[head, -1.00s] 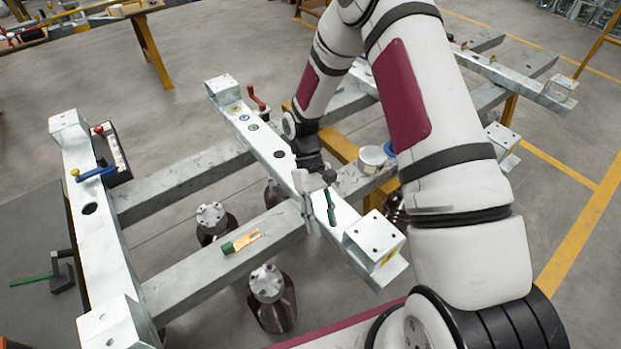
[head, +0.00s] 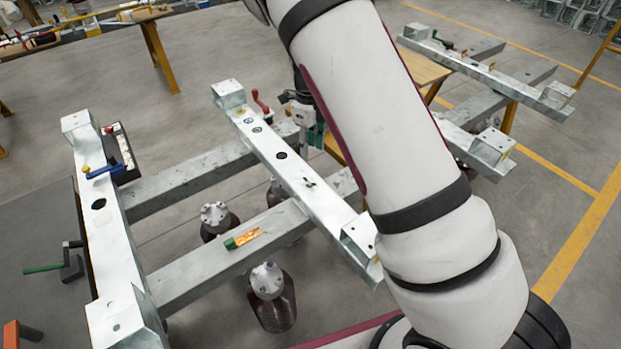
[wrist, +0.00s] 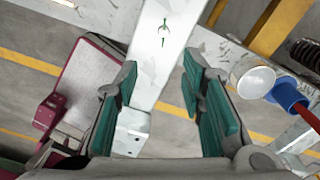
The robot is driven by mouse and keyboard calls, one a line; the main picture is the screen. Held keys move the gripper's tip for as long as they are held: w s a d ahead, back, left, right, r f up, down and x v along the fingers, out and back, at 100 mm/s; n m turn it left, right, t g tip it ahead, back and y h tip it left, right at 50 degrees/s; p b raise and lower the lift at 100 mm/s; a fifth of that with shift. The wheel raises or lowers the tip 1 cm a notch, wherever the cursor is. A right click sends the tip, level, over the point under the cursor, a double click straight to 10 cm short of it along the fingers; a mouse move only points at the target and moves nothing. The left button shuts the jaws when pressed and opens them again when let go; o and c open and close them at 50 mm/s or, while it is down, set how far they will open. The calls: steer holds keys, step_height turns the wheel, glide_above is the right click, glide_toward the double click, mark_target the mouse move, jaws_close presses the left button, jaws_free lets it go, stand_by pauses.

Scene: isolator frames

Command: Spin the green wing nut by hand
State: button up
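The green wing nut (wrist: 164,27) sits on the top face of the pale metal beam (wrist: 160,65), seen near the top of the wrist view. In the head view it is a small dark green shape (head: 308,182) on the middle beam, past the dark hole. My gripper (wrist: 159,72) is open and empty in the wrist view, with its green-padded fingers wide apart on either side of the beam. The wing nut lies beyond the fingertips, apart from them. In the head view my gripper (head: 311,125) is partly hidden by my arm, over the beam's far side.
A white round container (wrist: 252,78) and a blue cup (wrist: 287,94) stand right of the beam in the wrist view. A red crank (head: 261,102) rises near the beam's far end. A green-handled tool (head: 241,239) lies on the cross beam. Dark bottles (head: 273,305) stand below.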

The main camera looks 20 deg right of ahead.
mark_target(310, 182)
steer(key=shift+m, duration=0.4)
steer(key=f, duration=0.8)
steer(key=f+p, duration=0.1)
steer(key=f, duration=0.4)
steer(key=shift+w, duration=0.25)
steer(key=shift+c, duration=0.5)
jaws_close()
